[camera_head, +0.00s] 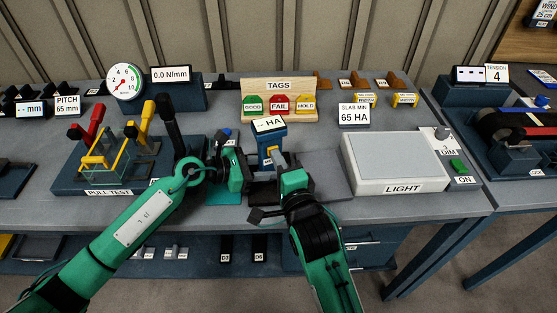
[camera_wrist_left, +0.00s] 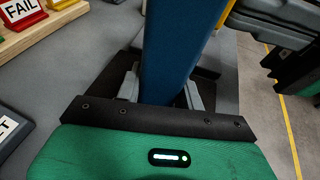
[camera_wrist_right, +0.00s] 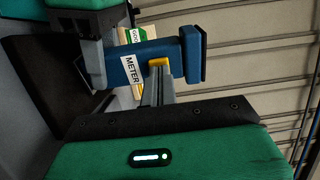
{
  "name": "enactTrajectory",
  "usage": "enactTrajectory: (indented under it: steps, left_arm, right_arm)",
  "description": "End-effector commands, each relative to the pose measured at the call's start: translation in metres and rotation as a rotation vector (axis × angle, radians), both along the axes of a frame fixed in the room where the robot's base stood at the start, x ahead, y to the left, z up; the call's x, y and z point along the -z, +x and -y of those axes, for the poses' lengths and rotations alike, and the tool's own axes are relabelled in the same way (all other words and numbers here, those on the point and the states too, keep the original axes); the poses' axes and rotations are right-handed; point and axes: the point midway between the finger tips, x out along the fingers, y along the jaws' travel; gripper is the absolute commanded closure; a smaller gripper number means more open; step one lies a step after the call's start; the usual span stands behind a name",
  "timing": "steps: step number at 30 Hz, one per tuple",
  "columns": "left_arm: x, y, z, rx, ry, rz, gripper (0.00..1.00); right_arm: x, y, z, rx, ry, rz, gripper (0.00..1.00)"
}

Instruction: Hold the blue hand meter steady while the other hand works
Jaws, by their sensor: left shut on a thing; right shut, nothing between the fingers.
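The blue hand meter (camera_head: 268,143) stands upright at the middle of the bench, its display showing dashes and "HA". My left gripper (camera_head: 257,168) is shut on its blue body from the left; the body also shows between the fingers in the left wrist view (camera_wrist_left: 168,50). My right gripper (camera_head: 278,160) is shut and empty at the meter's right side. In the right wrist view its closed fingertips (camera_wrist_right: 158,78) are at the meter's yellow button (camera_wrist_right: 158,62); I cannot tell if they press it. The meter's lower end is largely hidden by the grippers.
A tag rack (camera_head: 279,87) and a "SLAB MIN 65 HA" sign (camera_head: 354,115) stand behind. The pull test rig (camera_head: 100,188) is left, near my left arm. A light box (camera_head: 391,158) is right. The bench's front edge runs under both arms.

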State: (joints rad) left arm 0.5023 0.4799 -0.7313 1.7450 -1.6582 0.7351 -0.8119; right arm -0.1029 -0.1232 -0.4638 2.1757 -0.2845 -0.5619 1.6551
Motion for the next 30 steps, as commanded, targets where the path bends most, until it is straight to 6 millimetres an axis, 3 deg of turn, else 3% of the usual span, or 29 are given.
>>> enactTrajectory:
  steps: [12, 21, 26, 30]
  left_arm:
    - [0.000, 0.000, 0.000, 0.001, 0.000, 0.000, 0.73]
    - [0.000, -0.002, 0.001, 0.005, 0.000, 0.000, 0.72]
    - [0.000, -0.002, 0.002, 0.007, -0.001, -0.002, 0.73]
    - [0.001, -0.002, 0.002, 0.006, -0.001, -0.002, 0.75]
  right_arm:
    - [0.000, 0.017, -0.005, 0.002, 0.003, -0.001, 1.00]
    - [0.002, 0.017, -0.005, 0.001, -0.001, -0.004, 1.00]
    - [0.003, 0.011, -0.003, 0.001, -0.001, -0.006, 1.00]
    - [0.003, -0.007, 0.002, 0.001, 0.000, -0.005, 1.00]
